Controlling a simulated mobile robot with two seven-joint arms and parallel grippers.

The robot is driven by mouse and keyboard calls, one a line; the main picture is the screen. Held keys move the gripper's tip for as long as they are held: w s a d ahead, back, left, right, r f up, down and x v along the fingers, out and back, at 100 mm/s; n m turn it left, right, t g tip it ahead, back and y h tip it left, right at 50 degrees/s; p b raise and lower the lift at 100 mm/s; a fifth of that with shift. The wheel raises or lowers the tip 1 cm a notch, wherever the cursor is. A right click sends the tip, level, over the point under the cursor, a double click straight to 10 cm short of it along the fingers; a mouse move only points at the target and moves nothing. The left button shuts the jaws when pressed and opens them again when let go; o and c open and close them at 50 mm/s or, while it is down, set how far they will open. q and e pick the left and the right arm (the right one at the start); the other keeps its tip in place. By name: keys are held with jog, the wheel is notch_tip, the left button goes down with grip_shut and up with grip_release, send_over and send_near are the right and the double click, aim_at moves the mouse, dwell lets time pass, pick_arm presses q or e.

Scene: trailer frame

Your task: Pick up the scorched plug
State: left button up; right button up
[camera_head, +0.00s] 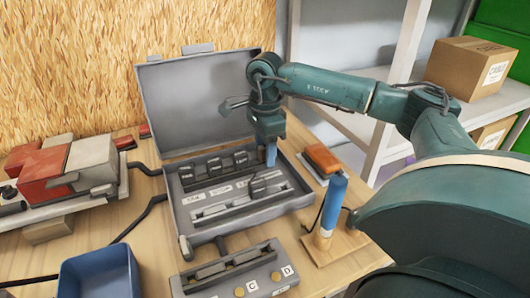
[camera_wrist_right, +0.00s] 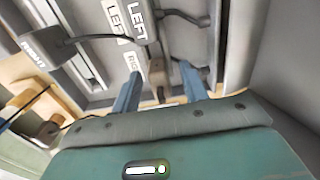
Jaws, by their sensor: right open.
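My right gripper (camera_head: 271,155) points down over the right end of the open grey case (camera_head: 188,232), just right of a row of dark labelled plugs (camera_head: 214,167). In the right wrist view its two blue fingers (camera_wrist_right: 160,74) are apart. A small brownish piece (camera_wrist_right: 157,72) shows between them; I cannot tell whether it is part of a plug. A dark plug marked LEFT (camera_wrist_right: 140,22) lies just beyond the fingers, and another labelled plug (camera_wrist_right: 42,45) with a cable lies to the left. Another dark plug (camera_head: 265,186) sits at the case's front slot. I cannot tell which plug is scorched.
A blue cylinder (camera_head: 333,203) on a wooden block and an orange-topped box (camera_head: 322,159) stand right of the case. A grey panel (camera_head: 236,268) is in front. A blue bin (camera_head: 100,275) and a red-grey machine (camera_head: 65,165) are left. Shelving (camera_head: 410,40) stands behind right.

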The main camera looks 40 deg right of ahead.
grip_shut()
dwell(0.4)
jog(key=shift+r, duration=0.1)
notch_tip(320, 180, up, 10)
jog(key=shift+f, duration=0.1)
